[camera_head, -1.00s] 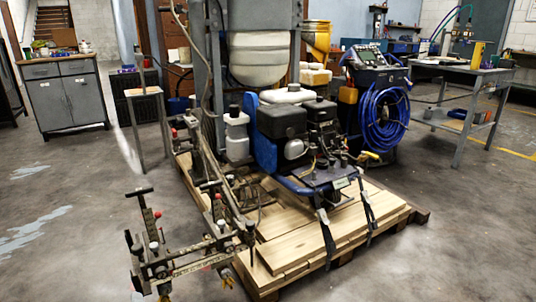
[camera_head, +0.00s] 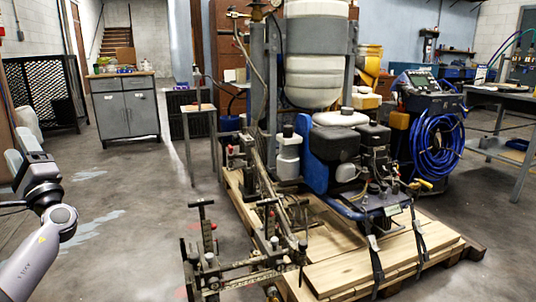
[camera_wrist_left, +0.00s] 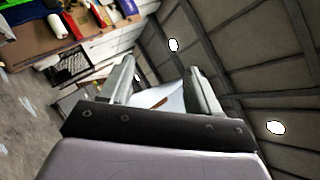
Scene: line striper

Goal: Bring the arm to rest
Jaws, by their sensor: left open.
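My left arm (camera_head: 48,240) comes in at the left edge of the head view. Its gripper (camera_head: 20,154) is raised above the floor, pointing up and away, clear of the machine. The left wrist view shows the two grey fingers (camera_wrist_left: 160,82) spread apart. No held object shows between them, only the room behind. The line striper (camera_head: 335,155), with its blue frame and black engine, stands on a wooden pallet (camera_head: 350,262) to the right, well apart from the gripper. My right gripper is in neither view.
A grey cabinet (camera_head: 125,107) and a small stand (camera_head: 200,135) are behind. A blue hose coil (camera_head: 438,147) hangs on a unit at right, beside a workbench (camera_head: 500,150). The striper's front bracket (camera_head: 240,270) juts over the floor. Open floor lies between it and my left arm.

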